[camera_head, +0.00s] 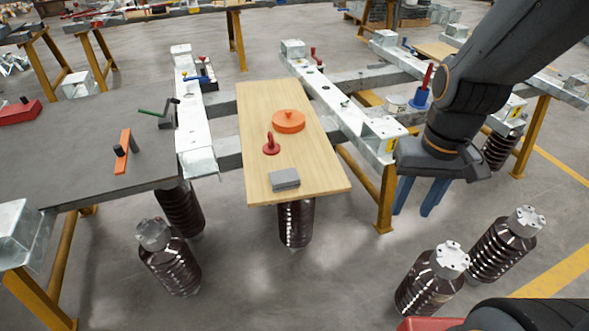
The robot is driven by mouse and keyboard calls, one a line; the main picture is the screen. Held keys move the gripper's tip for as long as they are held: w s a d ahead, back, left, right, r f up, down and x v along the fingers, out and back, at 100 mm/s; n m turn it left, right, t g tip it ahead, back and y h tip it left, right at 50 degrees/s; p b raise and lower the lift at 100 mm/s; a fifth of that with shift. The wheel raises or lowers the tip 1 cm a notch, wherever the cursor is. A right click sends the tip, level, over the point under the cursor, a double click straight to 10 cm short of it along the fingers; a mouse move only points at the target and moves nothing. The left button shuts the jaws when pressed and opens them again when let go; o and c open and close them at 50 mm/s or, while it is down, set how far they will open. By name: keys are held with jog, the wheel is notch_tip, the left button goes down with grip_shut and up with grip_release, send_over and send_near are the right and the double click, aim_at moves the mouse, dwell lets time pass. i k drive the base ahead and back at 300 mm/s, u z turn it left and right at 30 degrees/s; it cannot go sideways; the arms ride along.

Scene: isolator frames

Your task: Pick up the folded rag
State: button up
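The folded rag looks to be the small grey block-like pad (285,179) on the front part of the light wooden board (262,120). It lies flat near the board's front edge. My gripper (421,197) is at the right, beyond the board and the steel frame, pointing down with two blue fingers. The fingers stand apart with nothing visible between them. The gripper is well clear of the rag and touches nothing that I can see.
A red knobbed piece (271,146) and an orange disc (288,121) sit behind the rag on the board. A galvanised beam (345,115) on a yellow leg (386,200) stands between the gripper and board. Brown ribbed insulators (432,278) stand on the floor.

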aim_at(286, 179)
jog(key=z, duration=1.25)
jog(key=k, duration=1.55)
jog(key=u, duration=1.25)
